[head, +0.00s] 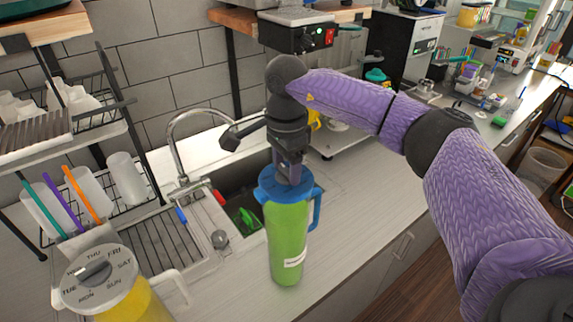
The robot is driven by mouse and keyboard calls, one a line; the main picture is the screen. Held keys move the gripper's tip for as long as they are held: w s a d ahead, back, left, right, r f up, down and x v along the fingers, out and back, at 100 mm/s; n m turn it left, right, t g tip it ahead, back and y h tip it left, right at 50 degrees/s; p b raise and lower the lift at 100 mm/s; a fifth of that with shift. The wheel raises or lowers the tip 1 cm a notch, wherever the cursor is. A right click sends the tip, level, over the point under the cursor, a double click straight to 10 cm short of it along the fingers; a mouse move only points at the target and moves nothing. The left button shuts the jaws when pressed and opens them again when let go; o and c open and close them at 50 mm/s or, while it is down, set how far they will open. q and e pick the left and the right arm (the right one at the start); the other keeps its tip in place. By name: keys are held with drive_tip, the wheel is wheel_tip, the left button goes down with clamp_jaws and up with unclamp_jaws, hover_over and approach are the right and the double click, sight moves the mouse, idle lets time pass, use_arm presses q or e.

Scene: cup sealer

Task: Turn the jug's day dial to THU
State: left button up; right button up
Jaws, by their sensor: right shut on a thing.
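A yellow jug (135,302) with a white handle stands at the lower left, cut off by the picture's bottom edge. Its grey-white lid carries a day dial (95,273) with day names around a grey knob; THU is at the far side, and I cannot tell for sure which day the knob points to. A green jug (288,235) with a blue lid and handle stands upright on the counter. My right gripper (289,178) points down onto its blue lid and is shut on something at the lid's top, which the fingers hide. My left gripper is out of view.
A sink with a curved tap (183,150) lies behind the jugs, beside a draining area. A wire rack (100,190) with cups and coloured straws is at the left. A machine (300,30) is on the shelf above. The counter right of the green jug is clear.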

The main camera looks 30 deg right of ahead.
sight(287, 169)
drive_tip(key=shift+n, duration=0.3)
drive_tip(key=o, duration=1.3)
wheel_tip(287, 169, up, 10)
drive_tip(key=shift+b, duration=0.6)
